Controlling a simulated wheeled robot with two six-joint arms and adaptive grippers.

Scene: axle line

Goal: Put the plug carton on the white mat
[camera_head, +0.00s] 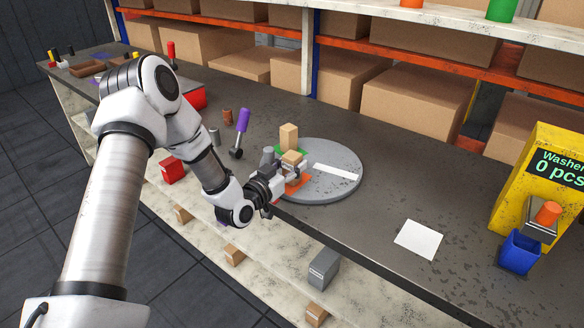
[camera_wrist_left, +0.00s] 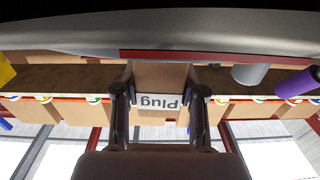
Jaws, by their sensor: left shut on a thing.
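The plug carton (camera_head: 292,158), a small brown box, is between the fingers of my left gripper (camera_head: 289,171) at the near-left part of a grey round turntable. In the left wrist view, the fingers (camera_wrist_left: 159,95) are shut on the carton (camera_wrist_left: 160,74), whose white label reads "Plug" upside down. An orange-red patch (camera_head: 298,184) shows by the gripper; I cannot tell whether the carton touches the turntable. The white mat (camera_head: 418,239) lies flat and empty on the dark bench, to the right. My right gripper is not in view.
The turntable (camera_head: 345,190) also bears another brown carton (camera_head: 289,136) on a green patch, and a white strip (camera_head: 335,172). A grey cylinder (camera_head: 268,155) and a purple-handled tool (camera_head: 242,122) stand left. A yellow washer dispenser (camera_head: 545,165) and blue bin (camera_head: 519,253) stand right.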

